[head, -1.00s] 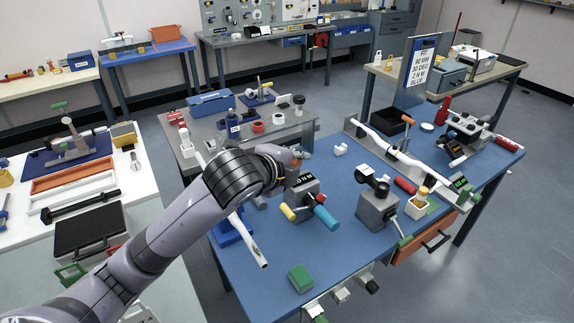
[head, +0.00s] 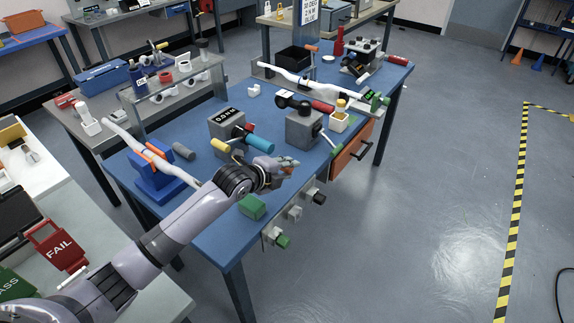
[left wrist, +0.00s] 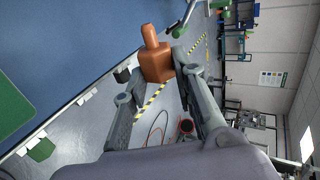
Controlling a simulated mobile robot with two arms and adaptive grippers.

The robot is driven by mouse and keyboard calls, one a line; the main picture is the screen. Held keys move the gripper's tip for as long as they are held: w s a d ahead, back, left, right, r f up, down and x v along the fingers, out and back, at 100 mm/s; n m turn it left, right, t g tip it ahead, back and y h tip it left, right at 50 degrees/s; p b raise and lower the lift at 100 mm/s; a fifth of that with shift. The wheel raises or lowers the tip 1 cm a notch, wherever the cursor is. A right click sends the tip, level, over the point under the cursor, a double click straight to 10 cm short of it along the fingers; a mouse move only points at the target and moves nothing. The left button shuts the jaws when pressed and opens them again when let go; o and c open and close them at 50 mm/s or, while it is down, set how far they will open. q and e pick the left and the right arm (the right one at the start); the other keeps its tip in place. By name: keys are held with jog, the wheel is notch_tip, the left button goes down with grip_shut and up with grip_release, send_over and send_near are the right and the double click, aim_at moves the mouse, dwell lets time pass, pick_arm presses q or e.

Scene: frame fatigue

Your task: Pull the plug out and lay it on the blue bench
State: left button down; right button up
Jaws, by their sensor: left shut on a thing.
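My left gripper (head: 284,166) reaches in over the front part of the blue bench (head: 209,226). In the left wrist view it is shut on an orange-brown plug (left wrist: 157,65), a block with a narrower peg on top. The plug hangs clear between the fingertips, with bench edge and floor behind it. In the head view the fingers mostly hide it. A grey box with a dark display (head: 226,122) stands on the bench behind the gripper, with a yellow and a teal cylinder beside it. My right gripper is not in view.
A green block (head: 252,207) lies near the bench's front edge, just below my gripper. A second grey box (head: 303,128) with a black knob and a blue stand (head: 155,178) holding a white tube are nearby. Bare bench lies left of the green block.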

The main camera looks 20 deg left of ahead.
pick_arm(q)
jog(key=b, duration=0.3)
send_over(286, 197)
notch_tip(286, 197, down, 6)
jog(key=shift+r, duration=0.15)
jog(key=shift+f+b, duration=0.55)
jog(key=shift+f, duration=0.4)
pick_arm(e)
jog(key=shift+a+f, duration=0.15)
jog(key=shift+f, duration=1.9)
pick_arm(q)
jog(key=shift+f, duration=0.3)
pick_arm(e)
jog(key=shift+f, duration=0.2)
pick_arm(q)
jog(key=c, duration=1.2)
grip_release()
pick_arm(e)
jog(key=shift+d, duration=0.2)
